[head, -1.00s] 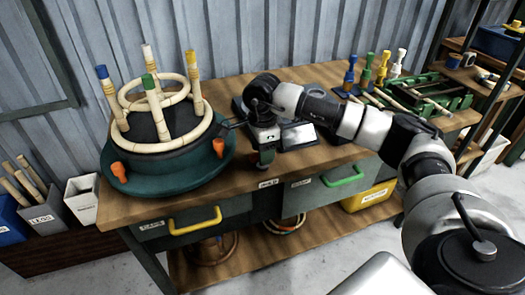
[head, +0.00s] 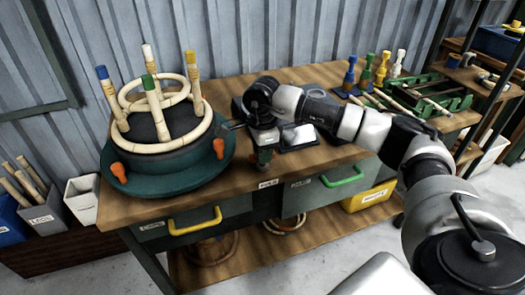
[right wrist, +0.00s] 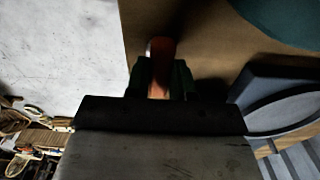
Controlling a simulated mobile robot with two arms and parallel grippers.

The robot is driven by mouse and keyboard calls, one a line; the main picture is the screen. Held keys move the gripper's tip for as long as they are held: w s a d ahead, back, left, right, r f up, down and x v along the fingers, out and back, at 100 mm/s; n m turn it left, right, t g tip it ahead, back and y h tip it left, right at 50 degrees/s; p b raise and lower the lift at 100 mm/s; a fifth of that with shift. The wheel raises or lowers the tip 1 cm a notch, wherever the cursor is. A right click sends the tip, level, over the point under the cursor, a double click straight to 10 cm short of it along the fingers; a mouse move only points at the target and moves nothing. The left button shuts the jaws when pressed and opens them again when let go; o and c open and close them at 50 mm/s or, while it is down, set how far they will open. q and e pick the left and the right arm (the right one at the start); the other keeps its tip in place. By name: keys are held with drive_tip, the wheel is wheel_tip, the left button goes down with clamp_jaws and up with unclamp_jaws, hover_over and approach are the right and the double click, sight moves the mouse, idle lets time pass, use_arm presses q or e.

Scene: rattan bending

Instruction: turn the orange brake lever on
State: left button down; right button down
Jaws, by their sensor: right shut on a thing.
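My right gripper (head: 264,160) reaches down at the front edge of the workbench, right of the round teal turntable base (head: 150,187). In the right wrist view my right gripper (right wrist: 162,75) is shut on the orange brake lever (right wrist: 161,50), which stands up between the two dark green fingers. The lever's lower part is hidden by the gripper. In the head view the lever is mostly covered by my gripper and wrist. My left gripper is not in view.
Cane rings and upright posts with coloured caps (head: 150,84) stand on the turntable, with orange clamps (head: 118,170) at its side. A dark tray (head: 300,137) lies close right of my wrist. Drawers with yellow (head: 195,222) and green (head: 342,177) handles are below.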

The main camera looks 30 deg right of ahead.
drive_tip(key=shift+m, duration=0.5)
drive_tip(key=m, duration=0.2)
drive_tip(key=shift+m, duration=0.3)
drive_tip(key=shift+m+p, duration=0.35)
drive_tip(key=shift+m, duration=0.15)
drive_tip(key=shift+r+m, duration=0.1)
drive_tip(key=shift+m, duration=0.3)
drive_tip(key=m+p, duration=0.1)
drive_tip(key=m, duration=0.3)
drive_tip(key=shift+m, duration=0.3)
drive_tip(key=m, duration=0.3)
drive_tip(key=shift+m+p, duration=0.3)
drive_tip(key=shift+p, duration=0.05)
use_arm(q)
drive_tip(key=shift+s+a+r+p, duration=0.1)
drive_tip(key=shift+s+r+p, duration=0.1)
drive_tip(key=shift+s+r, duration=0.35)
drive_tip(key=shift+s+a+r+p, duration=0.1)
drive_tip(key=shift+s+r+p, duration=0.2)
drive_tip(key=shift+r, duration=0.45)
use_arm(e)
drive_tip(key=shift+m, duration=1.9)
